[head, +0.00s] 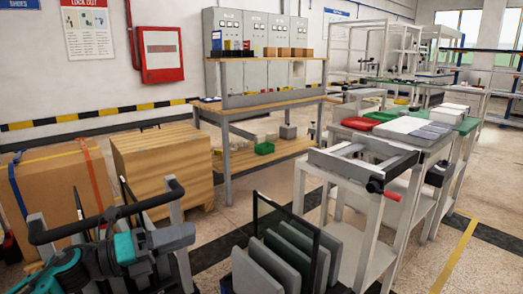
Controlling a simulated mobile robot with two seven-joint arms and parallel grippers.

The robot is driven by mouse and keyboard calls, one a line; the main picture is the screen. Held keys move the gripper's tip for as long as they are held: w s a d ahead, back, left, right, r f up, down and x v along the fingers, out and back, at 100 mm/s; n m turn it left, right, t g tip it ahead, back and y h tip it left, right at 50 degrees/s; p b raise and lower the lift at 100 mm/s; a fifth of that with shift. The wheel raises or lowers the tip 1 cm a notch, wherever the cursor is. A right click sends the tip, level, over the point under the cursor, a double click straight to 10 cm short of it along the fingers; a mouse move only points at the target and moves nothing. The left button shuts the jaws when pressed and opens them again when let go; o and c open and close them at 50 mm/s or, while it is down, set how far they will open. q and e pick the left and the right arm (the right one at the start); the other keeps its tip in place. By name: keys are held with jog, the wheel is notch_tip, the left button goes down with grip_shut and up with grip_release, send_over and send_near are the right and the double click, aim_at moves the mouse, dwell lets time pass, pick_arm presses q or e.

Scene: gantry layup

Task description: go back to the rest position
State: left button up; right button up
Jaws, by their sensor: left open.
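My left arm comes in low at the left of the head view, as teal, grey and black parts beside a black handle bar (105,213). My left gripper (160,243) is at the end of these parts, close to the handle bar, and is open. I see nothing held in it. Its fingertips are hard to make out, and I cannot tell whether it touches the bar. My right gripper is not in view.
Upright grey panels (283,256) stand in a black rack at the bottom middle. A white stand (340,205) with a red-handled frame is to the right. Cardboard (55,195) and wooden boxes (160,165) stand behind the handle. Open floor (490,255) shows at lower right.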

pick_arm(q)
jog(key=s+f+n+t+y, duration=0.2)
jog(key=s+f+n+y, duration=0.8)
jog(key=n, duration=0.8)
jog(key=s+f+n+t+y, duration=0.1)
jog(key=s+f+n+y, duration=0.3)
jog(key=s+f+n, duration=0.8)
notch_tip(320, 180, up, 8)
jog(key=w+a+n+p, duration=0.2)
jog(key=n+p, duration=0.3)
jog(key=p, duration=1)
jog(key=shift+r+n+y, duration=0.15)
jog(key=shift+n+y, duration=0.25)
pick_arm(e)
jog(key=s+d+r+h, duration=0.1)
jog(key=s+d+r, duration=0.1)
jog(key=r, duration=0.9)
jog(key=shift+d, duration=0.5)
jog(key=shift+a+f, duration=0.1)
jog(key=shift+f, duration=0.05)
